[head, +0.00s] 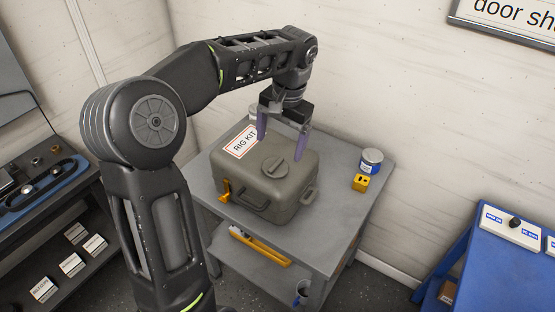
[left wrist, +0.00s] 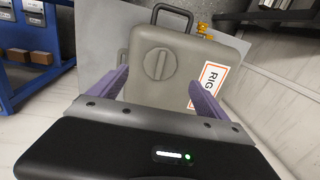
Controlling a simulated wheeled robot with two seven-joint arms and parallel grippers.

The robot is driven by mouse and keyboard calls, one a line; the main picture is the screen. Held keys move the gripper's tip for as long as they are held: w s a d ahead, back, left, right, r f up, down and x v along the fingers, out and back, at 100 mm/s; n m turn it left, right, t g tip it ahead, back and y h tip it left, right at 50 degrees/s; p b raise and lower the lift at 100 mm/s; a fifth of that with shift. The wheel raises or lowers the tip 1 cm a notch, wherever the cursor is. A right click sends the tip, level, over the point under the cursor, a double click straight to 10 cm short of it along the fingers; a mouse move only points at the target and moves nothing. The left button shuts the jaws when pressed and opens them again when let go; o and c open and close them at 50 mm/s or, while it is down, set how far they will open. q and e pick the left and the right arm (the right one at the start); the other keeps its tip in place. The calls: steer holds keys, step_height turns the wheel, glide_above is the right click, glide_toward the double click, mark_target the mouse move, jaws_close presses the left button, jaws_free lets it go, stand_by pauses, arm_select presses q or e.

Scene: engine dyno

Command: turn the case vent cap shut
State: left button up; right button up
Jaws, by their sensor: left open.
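The grey case (head: 262,188) with a "RIG KIT" label lies closed on a grey table. Its round vent cap (head: 275,172) with a raised grip bar sits on the lid. The cap also shows in the left wrist view (left wrist: 160,64), its bar running nearly up and down the picture. My left gripper (head: 280,146) is open and empty, its purple fingers pointing down above the back part of the lid. In the left wrist view the fingers (left wrist: 163,92) stand apart, with the cap between and beyond them. The right gripper is not in view.
A blue-labelled can (head: 371,161) and a small yellow block (head: 361,182) stand right of the case. A yellow tool (head: 262,248) lies on the lower shelf. A blue bench (head: 500,262) stands at right.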

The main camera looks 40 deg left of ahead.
mark_target(276, 164)
arm_select(q)
steer(key=f, duration=0.5)
steer(key=a+f, duration=0.1)
steer(key=f, duration=0.1)
steer(key=shift+f, duration=0.15)
steer(key=shift+c, duration=0.5)
steer(key=c, duration=1.3)
